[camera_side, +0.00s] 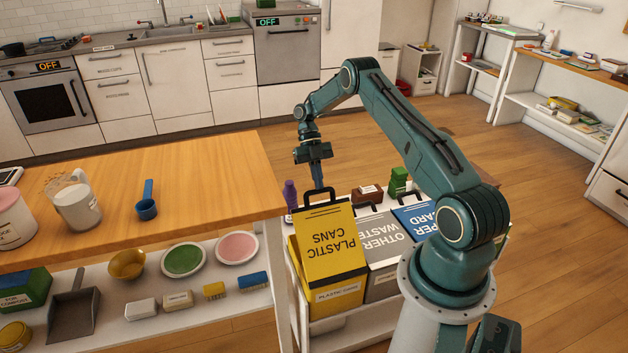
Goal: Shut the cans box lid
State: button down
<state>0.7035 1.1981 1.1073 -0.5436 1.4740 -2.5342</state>
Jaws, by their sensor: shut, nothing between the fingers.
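The cans box (332,302) is yellow, with a small label on its front, and stands at the left end of a low white unit. Its yellow lid (326,255) reads "PLASTIC CANS" upside down and has a dark handle (320,196) at its far edge. The lid looks tilted, with the handle edge raised and a yellow gap showing at its left. My gripper (320,186) points down at the handle, shut and empty. I cannot tell whether the fingertips touch the handle.
Grey "OTHER WASTE" (388,238) and blue paper (412,218) boxes stand to the right. A purple bottle (290,195), a brown box (367,193) and a green item (399,180) are close by. A wooden counter (215,165) lies left, with a jug (75,203) and blue scoop (147,208).

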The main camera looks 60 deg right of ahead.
jog(key=shift+s+a+r, duration=1)
jog(key=shift+r, duration=0.05)
jog(key=s+a+r+t+h, duration=0.3)
jog(key=s+a+r, duration=0.4)
jog(key=s+a, duration=0.3)
jog(key=a+r+m, duration=0.1)
jog(key=r+m, duration=0.2)
jog(key=r, duration=0.4)
jog(key=a+r+m+t+h, duration=0.1)
jog(key=a+r+m, duration=0.1)
jog(key=r, duration=0.5)
jog(key=shift+w+a+r+m, duration=0.15)
jog(key=shift+w+a+m, duration=0.1)
jog(key=shift+w+m, duration=0.3)
dwell(0.6)
jog(key=shift+s, duration=0.1)
